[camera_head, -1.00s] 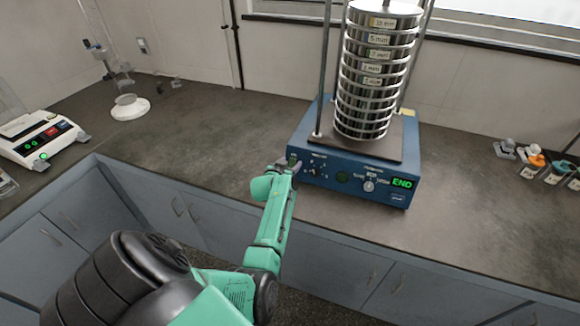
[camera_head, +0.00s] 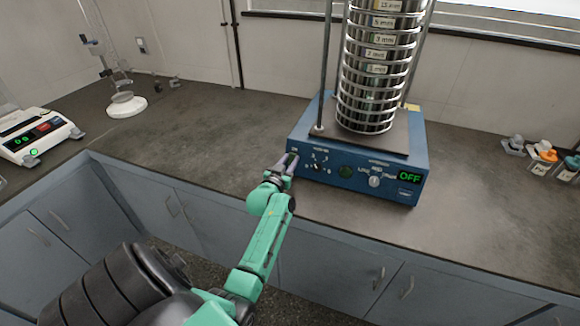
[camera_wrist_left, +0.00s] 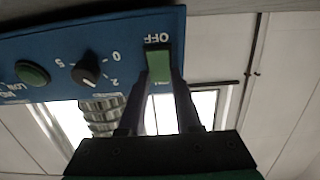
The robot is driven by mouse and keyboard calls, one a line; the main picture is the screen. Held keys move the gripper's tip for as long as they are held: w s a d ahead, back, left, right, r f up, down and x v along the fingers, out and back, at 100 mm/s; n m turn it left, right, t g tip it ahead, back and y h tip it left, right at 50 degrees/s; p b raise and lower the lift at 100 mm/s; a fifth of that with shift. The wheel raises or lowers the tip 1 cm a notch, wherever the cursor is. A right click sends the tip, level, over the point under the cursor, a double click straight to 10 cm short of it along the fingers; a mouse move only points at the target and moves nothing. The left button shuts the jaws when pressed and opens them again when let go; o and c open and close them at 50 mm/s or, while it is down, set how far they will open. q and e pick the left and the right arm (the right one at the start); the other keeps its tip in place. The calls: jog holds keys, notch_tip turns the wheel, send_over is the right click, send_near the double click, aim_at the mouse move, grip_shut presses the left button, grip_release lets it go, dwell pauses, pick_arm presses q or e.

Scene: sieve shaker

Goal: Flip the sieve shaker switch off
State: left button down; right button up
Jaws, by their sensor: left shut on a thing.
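The blue sieve shaker (camera_head: 408,172) stands on the counter and carries a tall stack of metal sieves (camera_head: 380,68). Its display (camera_head: 410,176) reads OFF in green. My left gripper (camera_head: 290,163) is at the left end of the shaker's front panel. In the left wrist view the fingers (camera_wrist_left: 162,85) are shut on the green switch (camera_wrist_left: 159,66), beside the printed word OFF. In the head view my gripper hides the switch. My right gripper is not in view.
Close to the switch are a black dial (camera_wrist_left: 88,69) and a round green button (camera_wrist_left: 32,72).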

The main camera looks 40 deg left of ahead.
pick_arm(q)
jog(key=c, duration=0.6)
grip_release()
jog(key=v, duration=1.4)
jog(key=shift+s+b, duration=0.25)
jog(key=shift+b, duration=0.1)
jog(key=shift+d, duration=0.1)
